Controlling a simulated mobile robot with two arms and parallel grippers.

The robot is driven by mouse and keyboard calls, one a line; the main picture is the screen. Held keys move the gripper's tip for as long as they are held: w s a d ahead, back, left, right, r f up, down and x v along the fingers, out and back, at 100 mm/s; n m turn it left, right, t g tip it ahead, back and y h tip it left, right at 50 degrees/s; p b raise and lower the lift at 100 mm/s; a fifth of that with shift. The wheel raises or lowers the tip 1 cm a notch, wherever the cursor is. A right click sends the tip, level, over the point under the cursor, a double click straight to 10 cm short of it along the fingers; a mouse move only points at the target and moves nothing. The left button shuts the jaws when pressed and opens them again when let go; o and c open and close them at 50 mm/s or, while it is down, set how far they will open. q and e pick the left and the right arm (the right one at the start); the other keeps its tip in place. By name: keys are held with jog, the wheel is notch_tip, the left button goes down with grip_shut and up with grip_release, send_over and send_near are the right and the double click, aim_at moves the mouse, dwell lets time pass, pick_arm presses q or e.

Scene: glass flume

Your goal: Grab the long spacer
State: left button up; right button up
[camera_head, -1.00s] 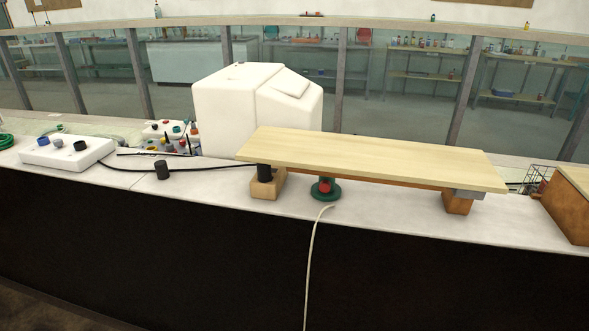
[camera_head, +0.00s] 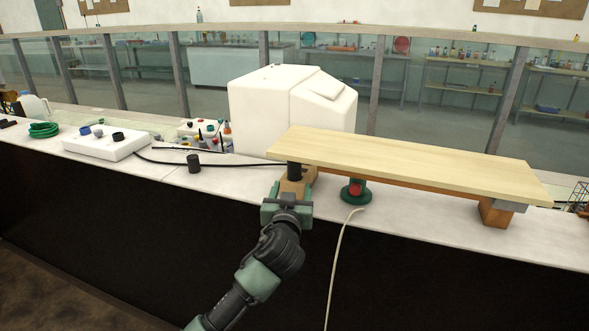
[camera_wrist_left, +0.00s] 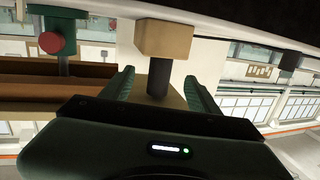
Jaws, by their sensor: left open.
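A black upright cylinder, which looks like the long spacer (camera_head: 294,172), stands on a wooden block (camera_head: 308,178) under the left end of a pale wooden board (camera_head: 410,165). My left gripper (camera_head: 288,190) is in front of the block and partly hides it. In the left wrist view, which looks upside down, the open fingers (camera_wrist_left: 159,90) lie to either side of the spacer (camera_wrist_left: 159,76), with the block (camera_wrist_left: 163,39) above it. I see no contact between fingers and spacer, and cannot tell how deep it sits between them. My right gripper is not in view.
A white tank (camera_head: 270,115) is behind. A wooden block (camera_head: 494,212) is under the board's right end.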

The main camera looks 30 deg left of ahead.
aim_at(294, 168)
pick_arm(q)
jog(key=shift+t+y, duration=0.3)
jog(key=shift+y, duration=0.1)
jog(key=w+a+r, duration=0.2)
jog(key=w, duration=0.1)
jog(key=shift+r, duration=0.35)
jog(key=p+x, duration=0.1)
jog(key=x, duration=0.4)
jog(key=shift+d+p, duration=0.1)
jog(key=shift+p, duration=0.3)
jog(key=shift+w+f, duration=0.15)
jog(key=shift+w, duration=0.2)
jog(key=shift+c, duration=0.3)
grip_shut()
